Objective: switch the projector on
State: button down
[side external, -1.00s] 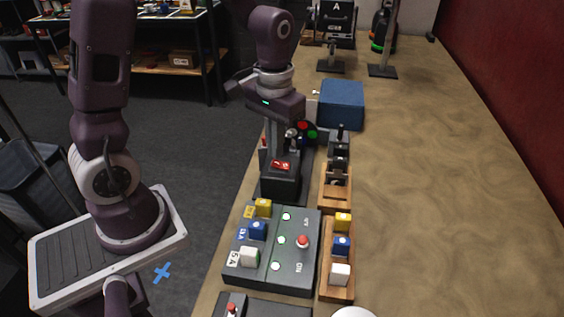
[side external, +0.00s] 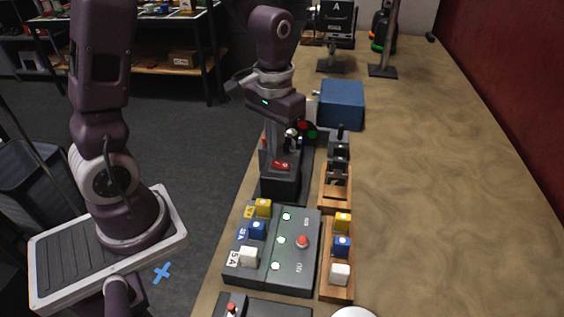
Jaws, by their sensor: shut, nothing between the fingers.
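My gripper (side external: 279,150) is shut and empty, pointing down over a dark box (side external: 280,184) on the left side of the table. A red switch with white marks (side external: 282,166) is on this box, just below my fingertips. I cannot tell whether the fingers touch it. Behind the gripper, partly hidden, is a dark device with red, green and blue round faces (side external: 308,130). I cannot tell for certain which thing is the projector.
A blue box (side external: 342,104) stands behind. The table's right side is clear.

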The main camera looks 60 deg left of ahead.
jog(key=shift+f, duration=1)
dwell(0.4)
jog(key=shift+r, duration=3.55)
